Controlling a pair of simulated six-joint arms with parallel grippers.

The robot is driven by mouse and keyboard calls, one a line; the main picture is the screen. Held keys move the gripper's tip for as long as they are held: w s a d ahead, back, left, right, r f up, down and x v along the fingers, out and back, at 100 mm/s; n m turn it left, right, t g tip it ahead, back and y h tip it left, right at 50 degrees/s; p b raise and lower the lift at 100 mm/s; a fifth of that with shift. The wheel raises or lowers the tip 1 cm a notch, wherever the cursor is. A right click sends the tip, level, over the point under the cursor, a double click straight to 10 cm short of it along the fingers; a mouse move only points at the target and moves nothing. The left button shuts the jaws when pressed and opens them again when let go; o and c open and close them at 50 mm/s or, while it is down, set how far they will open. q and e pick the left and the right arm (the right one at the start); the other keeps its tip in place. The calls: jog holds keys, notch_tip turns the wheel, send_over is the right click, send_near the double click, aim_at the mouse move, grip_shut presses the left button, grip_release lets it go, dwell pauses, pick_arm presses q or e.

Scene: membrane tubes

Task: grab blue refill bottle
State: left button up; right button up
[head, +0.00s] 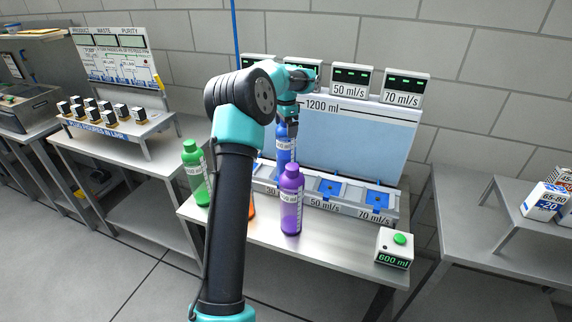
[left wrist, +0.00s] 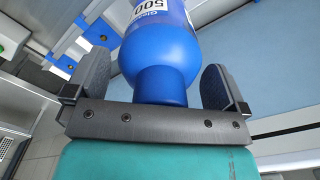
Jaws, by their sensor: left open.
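The blue refill bottle (head: 283,148) stands at the back of the middle table, in front of the dispenser station, partly hidden by my left arm and the purple bottle. In the left wrist view the blue bottle (left wrist: 162,45) fills the upper middle, with a white label reading 500 and a narrow blue neck. My left gripper (head: 288,119) is at the top of the blue bottle. In the left wrist view the fingers of my left gripper (left wrist: 156,84) are open, one on each side of the neck, with gaps visible. My right gripper is not in view.
A purple bottle (head: 291,205) stands in front of the blue one. A green bottle (head: 194,170) stands left, and an orange object (head: 252,206) is mostly hidden behind my arm. A control box (head: 395,248) reading 600 ml sits at the table's front right. The station's slotted base (head: 345,201) is behind.

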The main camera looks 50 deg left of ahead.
pick_arm(q)
jog(key=shift+c, duration=0.5)
jog(key=shift+r, duration=0.1)
jog(key=c, duration=1.6)
jog(key=shift+r, duration=0.1)
notch_tip(320, 180, up, 10)
jog(key=shift+f, duration=0.1)
